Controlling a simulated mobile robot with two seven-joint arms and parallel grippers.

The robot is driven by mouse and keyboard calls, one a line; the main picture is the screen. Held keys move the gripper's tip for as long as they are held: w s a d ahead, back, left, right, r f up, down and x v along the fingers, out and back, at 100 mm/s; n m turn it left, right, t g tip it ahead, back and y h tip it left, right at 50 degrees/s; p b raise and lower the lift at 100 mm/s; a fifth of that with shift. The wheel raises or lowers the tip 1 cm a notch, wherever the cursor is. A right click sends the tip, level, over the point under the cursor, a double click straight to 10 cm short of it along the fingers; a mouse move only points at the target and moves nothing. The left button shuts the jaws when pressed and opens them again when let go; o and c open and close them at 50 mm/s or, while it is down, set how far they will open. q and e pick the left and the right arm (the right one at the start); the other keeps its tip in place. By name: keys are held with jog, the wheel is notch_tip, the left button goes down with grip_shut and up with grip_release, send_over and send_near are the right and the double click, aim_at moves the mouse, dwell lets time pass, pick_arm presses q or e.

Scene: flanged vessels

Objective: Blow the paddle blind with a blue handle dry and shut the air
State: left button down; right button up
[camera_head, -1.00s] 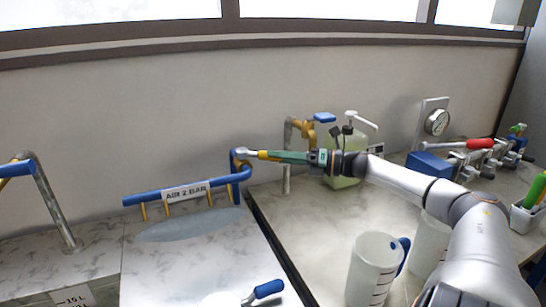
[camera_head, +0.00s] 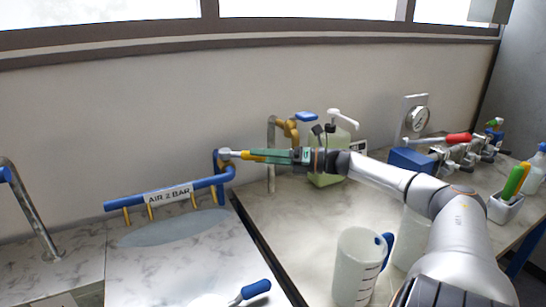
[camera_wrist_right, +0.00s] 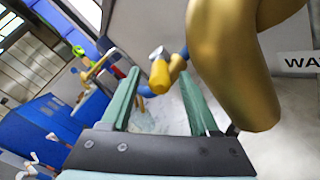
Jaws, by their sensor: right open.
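The paddle blind's blue handle (camera_head: 256,289) shows at the bottom of the head view, with a pale round part (camera_head: 208,300) beside it, cut by the frame edge. The blue air pipe (camera_head: 165,195) has several brass nozzles and a sign reading AIR 2 BAR. At its right end is the air valve's white and yellow lever (camera_head: 230,154). My right gripper (camera_head: 252,156) has green fingers at this lever. In the right wrist view the gripper (camera_wrist_right: 160,82) is open, with the yellow lever end (camera_wrist_right: 160,76) between its fingertips; contact cannot be told. My left gripper is out of view.
A brass water tap (camera_wrist_right: 235,60) looms close to the right finger in the wrist view. A green bottle (camera_head: 326,172) stands behind my right wrist. A clear jug (camera_head: 357,265) stands at the front right.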

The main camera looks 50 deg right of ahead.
jog(key=shift+s+d, duration=0.1)
jog(key=p+v, duration=0.4)
jog(key=v, duration=0.8)
jog(key=shift+s+p, duration=0.15)
jog(key=shift+p, duration=0.15)
